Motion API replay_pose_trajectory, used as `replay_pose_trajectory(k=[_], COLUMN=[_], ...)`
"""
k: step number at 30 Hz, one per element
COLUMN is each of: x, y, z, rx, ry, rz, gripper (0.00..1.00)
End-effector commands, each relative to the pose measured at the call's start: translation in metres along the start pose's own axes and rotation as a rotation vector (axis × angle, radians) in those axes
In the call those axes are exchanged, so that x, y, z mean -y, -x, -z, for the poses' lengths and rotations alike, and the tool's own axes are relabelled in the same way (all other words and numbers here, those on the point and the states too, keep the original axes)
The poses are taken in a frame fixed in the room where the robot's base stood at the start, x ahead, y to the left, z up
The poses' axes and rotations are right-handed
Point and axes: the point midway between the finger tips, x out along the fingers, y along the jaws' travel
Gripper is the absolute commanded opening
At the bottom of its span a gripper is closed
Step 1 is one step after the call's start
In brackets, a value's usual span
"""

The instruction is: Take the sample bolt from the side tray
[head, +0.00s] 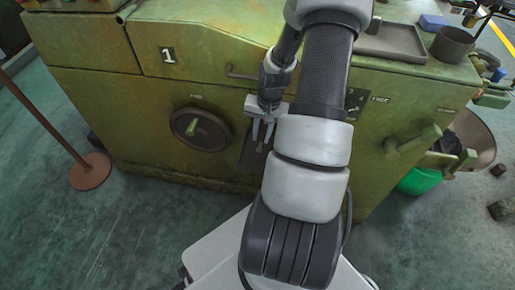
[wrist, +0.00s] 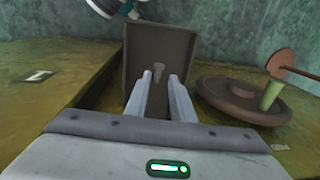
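The sample bolt (wrist: 158,69) is a small grey-brown bolt in the wrist view. It lies in the dark brown side tray (wrist: 181,40), which is on the front of the green machine. My gripper (wrist: 157,78) is open, with its two pale fingers reaching into the tray. The bolt lies between the lines of the fingers, near their tips; I cannot tell whether they touch it. In the head view my gripper (head: 263,136) points down in front of the tray (head: 246,158), which my arm partly hides.
The green machine (head: 110,85) carries a round handwheel (head: 201,129) left of the tray, also close right of it in the wrist view (wrist: 235,100). A bar handle (head: 240,75) is above. A flat tray (head: 392,43) and dark cup (head: 452,45) stand on top.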

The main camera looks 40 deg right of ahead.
Motion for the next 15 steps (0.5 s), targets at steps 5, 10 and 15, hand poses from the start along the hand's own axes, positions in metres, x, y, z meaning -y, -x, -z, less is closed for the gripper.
replay_pose_trajectory(k=[5, 10, 15], x=[0.0, -0.002, -0.002], y=[-0.017, -0.043, -0.061], z=[0.0, -0.002, -0.002], rx=[0.0, 0.003, 0.001], ry=[0.0, 0.002, 0.002], rz=[0.0, -0.001, -0.001], gripper=[0.22, 0.22, 0.22])
